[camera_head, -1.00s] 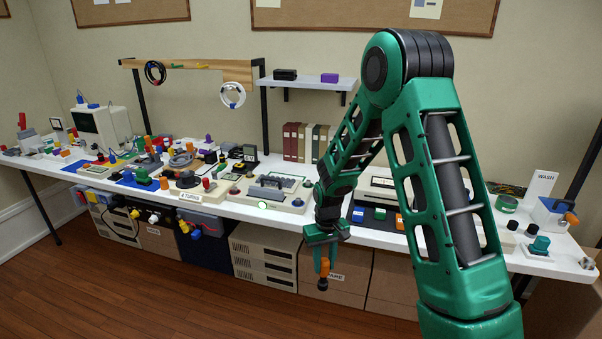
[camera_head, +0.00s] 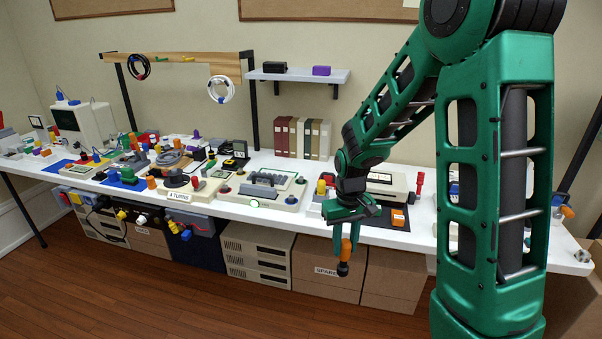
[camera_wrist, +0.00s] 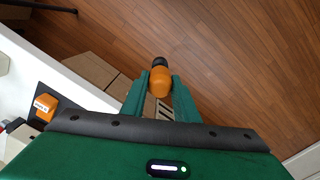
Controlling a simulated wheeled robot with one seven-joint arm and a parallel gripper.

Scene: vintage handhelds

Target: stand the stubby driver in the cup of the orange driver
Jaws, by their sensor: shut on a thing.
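My gripper (camera_head: 346,248) is shut on a short orange piece with a dark end, which looks like the stubby driver (camera_head: 344,268). It hangs dark end down in front of the bench's front edge, over the floor. In the wrist view the driver's orange body (camera_wrist: 160,82) sits between the two green fingertips (camera_wrist: 160,95), with its dark end pointing away from me. I cannot pick out for sure the cup with the orange driver; small orange items stand among the clutter at the left of the bench, too small to tell.
The white bench (camera_head: 425,236) is crowded at left and middle. A dark mat (camera_head: 385,222) with an orange block (camera_head: 398,217) lies behind my gripper. Cardboard boxes (camera_head: 328,268) and beige cases (camera_head: 262,255) stand beneath. The wood floor (camera_head: 180,305) in front is clear. My arm hides the bench's right part.

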